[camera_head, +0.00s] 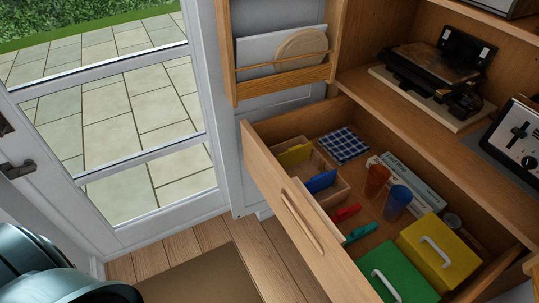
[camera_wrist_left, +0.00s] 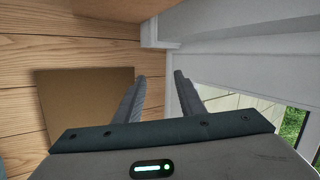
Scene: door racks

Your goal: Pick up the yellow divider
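The yellow divider (camera_head: 295,155) stands at the far left end of an open wooden drawer (camera_head: 297,220), in a small wooden box. A blue divider (camera_head: 321,181) stands in the same box, nearer to me. My left gripper (camera_wrist_left: 158,82) shows in the left wrist view with its two dark fingers apart and nothing between them. It faces the floor and white door frame, and the yellow divider is not in that view. My left gripper does not show in the head view. My right gripper is in neither view.
The drawer also holds a checkered cloth (camera_head: 343,145), red (camera_head: 345,213) and teal (camera_head: 361,232) items, two tumblers, and green (camera_head: 398,275) and yellow (camera_head: 438,250) boxes. A shelf with appliances overhangs it. A glazed door (camera_head: 148,157) stands left. A brown mat (camera_wrist_left: 84,103) lies on the floor.

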